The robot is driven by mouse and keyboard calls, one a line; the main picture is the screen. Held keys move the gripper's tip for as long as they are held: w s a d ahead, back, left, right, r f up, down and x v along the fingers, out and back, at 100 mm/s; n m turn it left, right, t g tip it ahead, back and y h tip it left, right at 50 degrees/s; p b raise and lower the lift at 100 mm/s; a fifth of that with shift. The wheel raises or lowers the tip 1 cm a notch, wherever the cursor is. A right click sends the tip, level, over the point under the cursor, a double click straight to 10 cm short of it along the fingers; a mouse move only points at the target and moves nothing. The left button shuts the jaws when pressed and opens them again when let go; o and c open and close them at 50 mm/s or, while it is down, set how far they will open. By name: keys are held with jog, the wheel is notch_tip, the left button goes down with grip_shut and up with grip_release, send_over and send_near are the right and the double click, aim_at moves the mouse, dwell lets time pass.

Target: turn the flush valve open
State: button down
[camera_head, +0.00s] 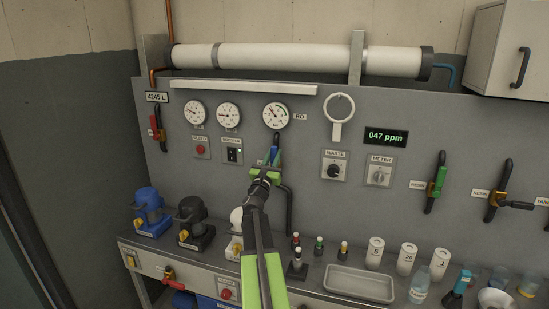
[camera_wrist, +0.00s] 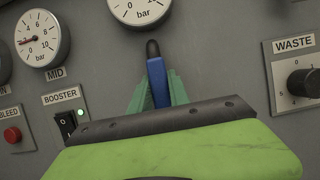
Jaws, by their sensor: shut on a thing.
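A blue handle (camera_head: 272,155) stands on a dark pipe on the grey panel, below the right-hand pressure gauge. In the wrist view the blue handle (camera_wrist: 157,82) points up, roughly upright, with a black pipe end above it. My gripper (camera_head: 268,166) is shut on this handle, with its green fingers on both sides of it in the wrist view (camera_wrist: 158,90). My gripper and arm hide the lower part of the handle and any label there, so I cannot read whether it is the flush valve.
Pressure gauges (camera_head: 228,116) hang above, and the booster switch (camera_head: 233,155) is close on the left. The waste knob (camera_head: 334,171) is on the right. A red-handled valve (camera_head: 155,130) and a green-handled valve (camera_head: 437,182) are farther off. A tray (camera_head: 358,284) and bottles stand on the bench below.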

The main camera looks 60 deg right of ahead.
jog(key=shift+a+n, duration=0.1)
jog(key=shift+n, duration=0.2)
jog(key=c, duration=1.2)
grip_release()
jog(key=shift+c, duration=0.2)
